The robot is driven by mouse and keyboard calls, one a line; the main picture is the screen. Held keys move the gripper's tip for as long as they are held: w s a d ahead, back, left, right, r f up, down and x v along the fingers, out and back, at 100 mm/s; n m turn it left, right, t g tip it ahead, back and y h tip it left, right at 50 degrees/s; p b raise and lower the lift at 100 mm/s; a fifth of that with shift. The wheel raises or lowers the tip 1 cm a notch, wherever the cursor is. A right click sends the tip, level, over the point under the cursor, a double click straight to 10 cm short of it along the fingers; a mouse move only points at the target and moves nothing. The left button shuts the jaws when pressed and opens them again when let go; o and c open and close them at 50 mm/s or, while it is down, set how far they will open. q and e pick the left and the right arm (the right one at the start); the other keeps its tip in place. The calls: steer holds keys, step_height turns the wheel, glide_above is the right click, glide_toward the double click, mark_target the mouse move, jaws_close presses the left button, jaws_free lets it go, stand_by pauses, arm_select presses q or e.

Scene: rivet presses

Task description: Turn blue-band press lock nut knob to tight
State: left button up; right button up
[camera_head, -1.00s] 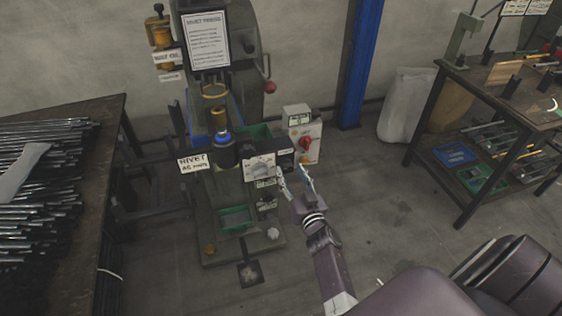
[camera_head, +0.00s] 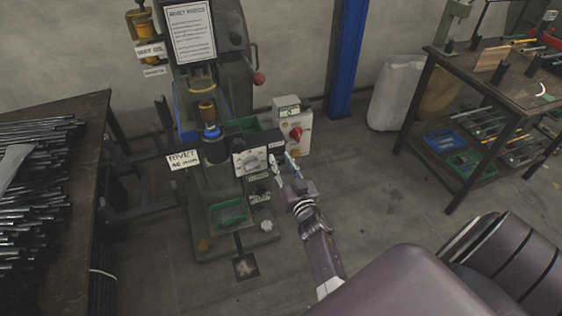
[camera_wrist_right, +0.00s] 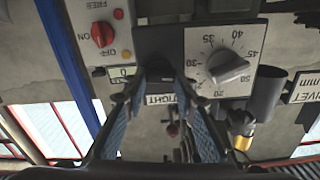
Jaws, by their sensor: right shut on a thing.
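The rivet press (camera_head: 242,70) with the blue band (camera_head: 211,132) stands at centre left in the head view. Its dial panel (camera_head: 252,158) is at its front right. In the right wrist view, which looks upside down, the dark lock nut knob (camera_wrist_right: 170,45) sits beside the white pressure dial (camera_wrist_right: 228,65), partly hidden by my fingers. A label reading TIGHT (camera_wrist_right: 160,99) shows between the fingers. My right gripper (camera_head: 283,166) reaches the panel's right side and is shut on the knob; its blue fingers also show in the wrist view (camera_wrist_right: 163,84). My left gripper is out of view.
A switch box with a red rotary knob (camera_head: 296,133) stands just behind my right gripper. A green tray (camera_head: 228,213) is on the press base. A table with metal rods (camera_head: 40,165) is at left, a workbench (camera_head: 490,85) at right.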

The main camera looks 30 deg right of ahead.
steer(key=m+p, duration=0.2)
steer(key=m, duration=0.1)
steer(key=shift+d+r+m, duration=0.1)
steer(key=shift+m, duration=0.2)
steer(key=shift+m+p, duration=0.6)
steer(key=shift+m, duration=0.4)
steer(key=m, duration=0.2)
steer(key=shift+d+m, duration=0.1)
steer(key=shift+m, duration=0.2)
steer(key=m, duration=0.3)
steer(key=shift+f+m, duration=0.25)
steer(key=shift+m, duration=0.05)
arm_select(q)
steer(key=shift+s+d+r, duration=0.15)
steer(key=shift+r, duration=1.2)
arm_select(e)
steer(key=shift+m, duration=2.3)
arm_select(q)
steer(key=shift+b, duration=0.3)
